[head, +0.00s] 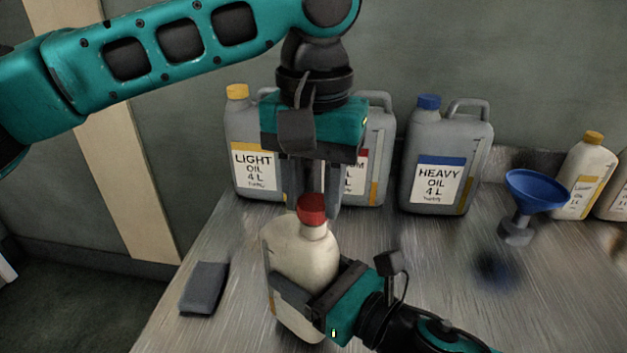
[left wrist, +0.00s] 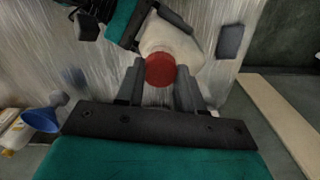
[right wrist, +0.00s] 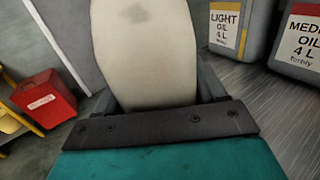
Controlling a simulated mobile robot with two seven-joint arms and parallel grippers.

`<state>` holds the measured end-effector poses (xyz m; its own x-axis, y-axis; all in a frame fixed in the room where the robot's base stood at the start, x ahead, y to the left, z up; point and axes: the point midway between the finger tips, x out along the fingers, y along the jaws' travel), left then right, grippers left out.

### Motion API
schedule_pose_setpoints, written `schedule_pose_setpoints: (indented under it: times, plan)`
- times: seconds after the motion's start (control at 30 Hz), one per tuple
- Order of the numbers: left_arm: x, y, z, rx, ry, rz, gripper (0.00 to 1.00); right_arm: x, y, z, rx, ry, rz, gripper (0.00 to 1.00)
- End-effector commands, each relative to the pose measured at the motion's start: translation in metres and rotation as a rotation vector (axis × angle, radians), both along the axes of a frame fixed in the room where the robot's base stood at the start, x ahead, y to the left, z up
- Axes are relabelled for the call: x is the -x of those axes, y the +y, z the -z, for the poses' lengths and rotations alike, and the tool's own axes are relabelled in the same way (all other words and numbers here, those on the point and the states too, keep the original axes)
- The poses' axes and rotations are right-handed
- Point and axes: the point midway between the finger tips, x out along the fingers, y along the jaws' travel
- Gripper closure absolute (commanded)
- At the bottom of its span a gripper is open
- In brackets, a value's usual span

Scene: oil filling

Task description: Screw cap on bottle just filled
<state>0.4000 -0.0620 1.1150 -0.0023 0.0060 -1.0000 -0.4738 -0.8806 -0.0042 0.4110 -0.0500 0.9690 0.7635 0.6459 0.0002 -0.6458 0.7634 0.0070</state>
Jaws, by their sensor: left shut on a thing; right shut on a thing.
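A cream bottle (head: 303,251) stands upright near the front of the metal table, with a red cap (head: 312,208) at its neck. My left gripper (head: 312,205) comes down from above and is shut on the red cap. The left wrist view shows the cap (left wrist: 160,70) between its two fingers. My right gripper (head: 300,295) is shut around the bottle's body from the right. The bottle (right wrist: 148,55) fills the middle of the right wrist view. Whether the cap sits fully down on the neck cannot be told.
Grey canisters of light oil (head: 250,150), medium oil (head: 375,150) and heavy oil (head: 445,160) stand along the back. A blue funnel (head: 537,190) on a stand and a yellow-capped bottle (head: 585,178) are at right. A dark grey block (head: 204,287) lies at left.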

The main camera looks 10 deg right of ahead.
Motion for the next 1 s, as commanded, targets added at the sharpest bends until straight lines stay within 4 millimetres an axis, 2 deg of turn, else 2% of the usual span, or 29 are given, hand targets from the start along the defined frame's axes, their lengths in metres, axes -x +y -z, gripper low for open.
schedule_pose_setpoints:
  times: [0.13,1.0]
  plan:
    - [0.001,0.000,0.007,0.001,0.000,0.001,0.91,0.000,0.000,-0.002,-0.001,-0.003,-0.001,0.98]
    - [0.000,0.000,0.013,0.001,0.000,0.000,0.91,0.000,0.000,-0.002,-0.001,-0.003,-0.001,0.98]
